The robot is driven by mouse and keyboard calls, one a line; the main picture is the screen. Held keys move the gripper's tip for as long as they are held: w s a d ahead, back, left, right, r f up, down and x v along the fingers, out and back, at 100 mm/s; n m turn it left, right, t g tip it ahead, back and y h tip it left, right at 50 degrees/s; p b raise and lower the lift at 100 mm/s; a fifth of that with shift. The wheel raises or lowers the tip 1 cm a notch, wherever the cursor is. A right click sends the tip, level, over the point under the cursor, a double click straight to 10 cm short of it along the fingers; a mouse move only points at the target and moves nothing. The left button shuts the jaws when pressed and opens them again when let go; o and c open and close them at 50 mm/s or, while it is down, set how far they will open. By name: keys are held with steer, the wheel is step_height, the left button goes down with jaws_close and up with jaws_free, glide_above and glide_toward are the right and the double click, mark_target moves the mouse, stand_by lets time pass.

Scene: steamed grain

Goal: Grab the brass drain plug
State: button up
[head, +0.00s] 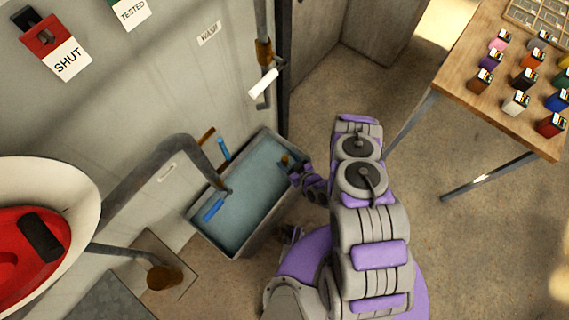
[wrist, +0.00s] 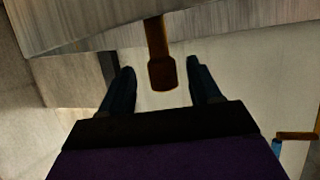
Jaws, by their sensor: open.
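A brass-brown plug (wrist: 162,74) with a thicker end shows in the wrist view, between the two fingers of my gripper (wrist: 161,82). There is a gap on each side, and neither finger appears to touch it. In the head view a small brass-coloured bit (head: 285,159), which seems to be the same plug, shows at the right rim of the water-filled tub (head: 217,246). My gripper (head: 294,167) is open beside it, small and partly hidden by my own arm. How the plug is seated cannot be told.
A wooden table (head: 465,75) with several small coloured blocks stands at the right. A grey pipe (head: 150,172) runs to the tub, with blue handles (head: 213,210) near it. A wall valve (head: 264,85) with a white tag hangs above.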

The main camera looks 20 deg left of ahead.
steer(key=shift+b+x, duration=0.95)
steer(key=shift+x, duration=1.05)
steer(key=shift+s+f, duration=0.1)
jaws_close()
